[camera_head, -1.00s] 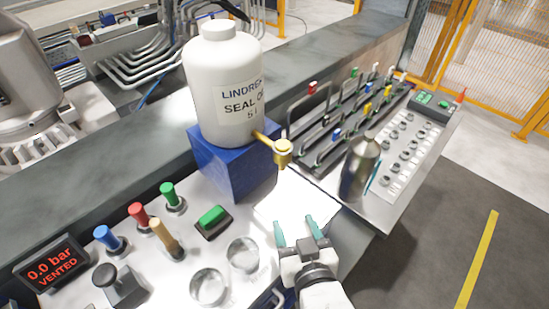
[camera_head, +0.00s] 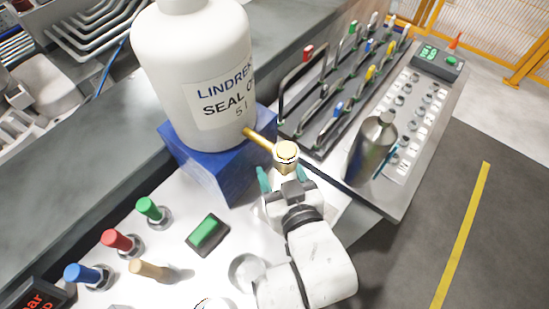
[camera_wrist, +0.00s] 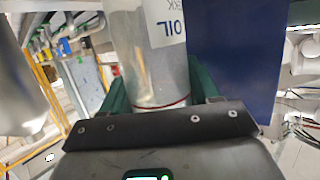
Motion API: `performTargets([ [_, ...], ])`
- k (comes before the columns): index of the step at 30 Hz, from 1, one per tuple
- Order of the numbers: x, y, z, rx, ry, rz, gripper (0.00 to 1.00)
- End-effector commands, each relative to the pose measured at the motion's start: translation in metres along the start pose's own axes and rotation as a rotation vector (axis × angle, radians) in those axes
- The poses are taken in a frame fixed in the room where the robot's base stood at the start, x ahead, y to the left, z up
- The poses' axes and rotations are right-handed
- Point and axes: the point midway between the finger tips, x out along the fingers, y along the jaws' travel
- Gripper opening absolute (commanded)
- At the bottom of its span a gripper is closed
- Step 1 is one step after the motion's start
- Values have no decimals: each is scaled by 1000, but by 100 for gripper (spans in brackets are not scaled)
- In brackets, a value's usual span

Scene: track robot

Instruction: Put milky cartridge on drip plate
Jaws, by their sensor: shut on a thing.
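In the wrist view a hazy, see-through cylinder, the milky cartridge (camera_wrist: 155,75), stands between the green fingers of my gripper (camera_wrist: 158,90), with a thin red line near its lower end. My gripper is shut on it. In the head view my gripper (camera_head: 284,180) is just below the brass tap (camera_head: 286,155) of the big white jug; the cartridge cannot be made out there. A bright white plate (camera_head: 328,202), apparently the drip plate, lies below the tap, mostly hidden by my gripper and arm. I cannot tell whether the cartridge touches it.
The white oil jug (camera_head: 200,75) stands on a blue block (camera_head: 218,165) beside my gripper. A metal bottle (camera_head: 372,145) is to the right, with a rack (camera_head: 340,95) behind. Coloured knobs (camera_head: 150,210), a green button (camera_head: 206,232) and a round clear holder (camera_head: 245,270) are at left.

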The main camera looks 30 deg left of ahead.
Motion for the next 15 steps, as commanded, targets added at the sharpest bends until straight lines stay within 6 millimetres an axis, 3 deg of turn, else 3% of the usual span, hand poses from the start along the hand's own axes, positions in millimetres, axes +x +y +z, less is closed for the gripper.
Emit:
performTargets([
  [1,-3,-2,11,0,-3,-2,20],
  [13,-4,-2,12,0,-1,-1,20],
  [14,-4,-2,12,0,-2,-1,62],
  [15,-4,-2,11,0,-2,-1,66],
])
